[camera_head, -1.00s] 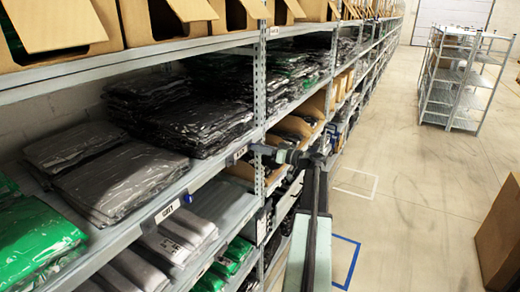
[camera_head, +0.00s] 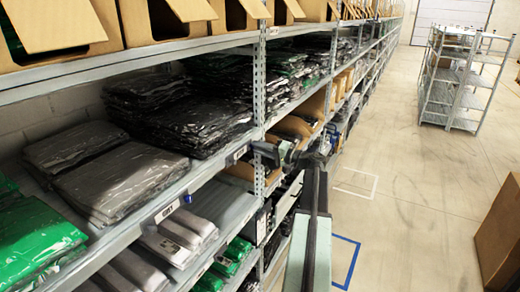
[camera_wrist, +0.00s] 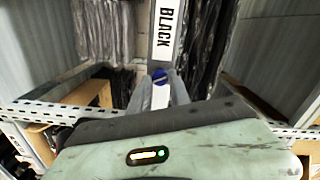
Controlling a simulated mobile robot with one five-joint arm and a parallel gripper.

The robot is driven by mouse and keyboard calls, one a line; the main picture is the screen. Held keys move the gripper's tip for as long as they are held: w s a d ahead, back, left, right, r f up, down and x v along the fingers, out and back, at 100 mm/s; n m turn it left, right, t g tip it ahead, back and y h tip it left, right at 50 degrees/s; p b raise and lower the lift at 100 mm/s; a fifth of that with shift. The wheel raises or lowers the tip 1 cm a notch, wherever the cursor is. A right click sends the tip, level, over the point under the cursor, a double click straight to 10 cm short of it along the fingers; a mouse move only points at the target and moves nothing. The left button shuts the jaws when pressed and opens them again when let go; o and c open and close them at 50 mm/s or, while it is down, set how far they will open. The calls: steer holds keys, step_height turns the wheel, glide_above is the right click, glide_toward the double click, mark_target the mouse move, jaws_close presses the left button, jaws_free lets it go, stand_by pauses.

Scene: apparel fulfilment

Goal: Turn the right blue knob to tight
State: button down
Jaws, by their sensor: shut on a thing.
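One blue knob (camera_wrist: 160,75) shows in the wrist view, small and round, with a pale slot or mark across it. It sits just below a white label reading BLACK (camera_wrist: 166,28). My gripper (camera_wrist: 161,85) has its two grey fingers around the knob, one on each side, and is shut on it. In the head view my gripper (camera_head: 264,152) reaches left to the shelf edge by a metal upright; the knob is hidden there.
The shelf rack's perforated upright (camera_head: 259,100) stands right beside my gripper. Dark bagged garments (camera_head: 120,180) and green bags (camera_head: 38,238) fill the shelves. A brown box (camera_head: 500,235) stands at the right. The aisle floor (camera_head: 420,185) between is clear.

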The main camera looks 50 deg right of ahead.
steer(key=m, duration=0.5)
steer(key=shift+m, duration=0.3)
stand_by(0.4)
steer(key=c, duration=1.2)
jaws_free()
steer(key=v, duration=0.7)
steer(key=shift+s, duration=0.35)
steer(key=shift+d, duration=0.1)
